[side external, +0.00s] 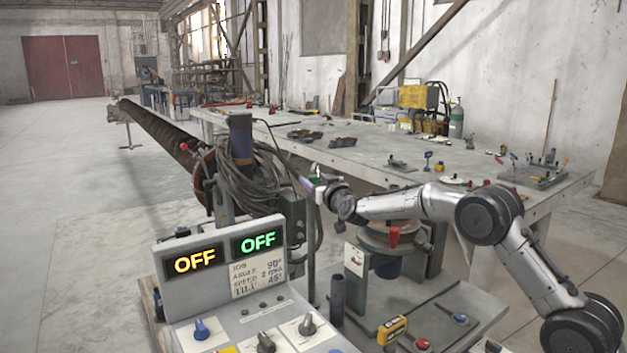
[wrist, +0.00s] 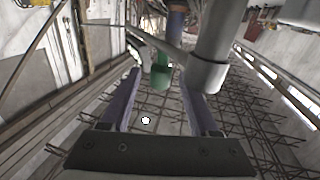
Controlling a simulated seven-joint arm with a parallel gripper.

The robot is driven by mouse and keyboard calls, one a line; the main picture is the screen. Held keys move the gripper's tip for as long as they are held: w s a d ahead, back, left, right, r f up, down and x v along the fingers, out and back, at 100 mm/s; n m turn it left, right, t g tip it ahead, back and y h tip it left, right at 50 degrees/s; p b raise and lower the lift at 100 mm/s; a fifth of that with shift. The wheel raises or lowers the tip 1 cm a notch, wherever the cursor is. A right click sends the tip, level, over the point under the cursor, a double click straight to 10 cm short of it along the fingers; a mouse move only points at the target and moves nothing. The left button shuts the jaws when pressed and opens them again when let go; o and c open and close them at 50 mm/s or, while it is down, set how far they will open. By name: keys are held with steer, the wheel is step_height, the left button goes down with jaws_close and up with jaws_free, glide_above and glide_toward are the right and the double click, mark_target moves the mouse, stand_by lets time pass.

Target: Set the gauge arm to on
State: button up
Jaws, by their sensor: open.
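My gripper (side external: 311,184) reaches left from the arm and is beside a thin upright post (side external: 311,240) near the cable-wrapped column. In the wrist view my gripper (wrist: 161,82) has its two purple fingers apart. A short green cylinder (wrist: 160,78), perhaps the end of the gauge arm, shows between the fingertips, and I cannot tell whether either finger touches it. A thin grey bar runs behind it to a thick grey cylinder (wrist: 207,72) by the right finger. The side view shows only a small bit of green at the gripper.
A console (side external: 240,300) with knobs stands in front; its orange display (side external: 195,261) and green display (side external: 258,242) both read OFF. Coiled cables (side external: 262,180) hang on the column at left. A round-topped stand with a red handle (side external: 394,237) is below my arm. A long workbench (side external: 365,165) lies behind.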

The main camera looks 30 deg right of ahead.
steer(key=shift+w+d, duration=0.15)
steer(key=shift+w, duration=0.55)
jaws_close()
stand_by(1.1)
